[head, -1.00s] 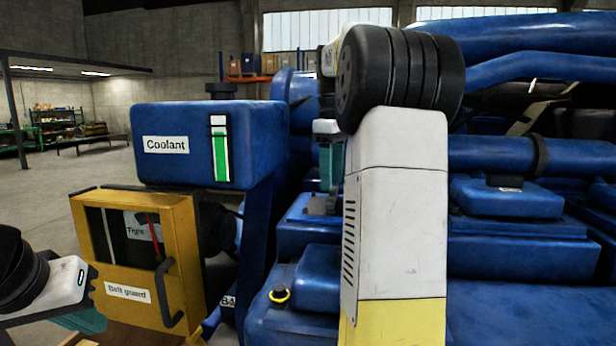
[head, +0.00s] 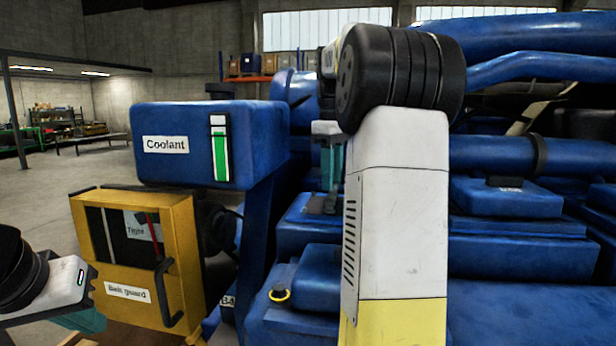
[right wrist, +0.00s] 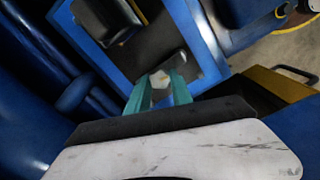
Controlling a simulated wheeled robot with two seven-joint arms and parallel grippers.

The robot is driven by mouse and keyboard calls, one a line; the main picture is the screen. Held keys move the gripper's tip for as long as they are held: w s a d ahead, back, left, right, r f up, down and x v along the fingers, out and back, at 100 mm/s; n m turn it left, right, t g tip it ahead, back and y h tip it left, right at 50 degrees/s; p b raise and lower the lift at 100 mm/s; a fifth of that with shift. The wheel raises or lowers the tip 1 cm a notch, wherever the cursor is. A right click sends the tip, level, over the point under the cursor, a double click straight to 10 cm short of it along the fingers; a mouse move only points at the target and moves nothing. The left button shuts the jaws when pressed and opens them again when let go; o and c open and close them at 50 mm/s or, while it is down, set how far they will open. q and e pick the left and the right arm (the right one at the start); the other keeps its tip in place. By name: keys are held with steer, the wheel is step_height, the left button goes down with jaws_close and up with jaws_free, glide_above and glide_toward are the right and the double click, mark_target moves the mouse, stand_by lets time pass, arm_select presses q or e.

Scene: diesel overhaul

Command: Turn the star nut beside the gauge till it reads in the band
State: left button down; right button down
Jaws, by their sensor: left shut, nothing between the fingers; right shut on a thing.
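My right gripper (right wrist: 159,92) is shut on a small pale part, apparently the star nut (right wrist: 160,78), in the right wrist view. The nut sits against a dark plate on the blue engine, and its outline is partly hidden by the teal fingers. In the head view the right gripper (head: 331,172) points down behind my white forearm, and the nut cannot be made out. The likely gauge (head: 142,226) shows through the yellow belt guard's window, with a red pointer and a "Tight" label; its band is not readable. My left gripper (head: 82,320) is shut and empty at lower left.
The yellow belt guard (head: 185,255) with its black handle stands below the blue coolant tank (head: 262,145). Blue engine blocks and pipes (head: 520,250) crowd the right side. A yellow-ringed cap (head: 279,293) sits low on the engine. Open floor lies at far left.

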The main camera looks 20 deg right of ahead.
steer(key=m, duration=0.6)
steer(key=shift+m, duration=0.3)
steer(key=m, duration=0.3)
steer(key=shift+m, duration=0.3)
steer(key=m, duration=0.3)
steer(key=shift+m, duration=0.3)
steer(key=m, duration=0.3)
steer(key=shift+m, duration=0.3)
steer(key=m, duration=0.3)
steer(key=shift+m, duration=0.4)
steer(key=m, duration=0.6)
steer(key=shift+m, duration=0.4)
steer(key=c, duration=1.1)
jaws_free()
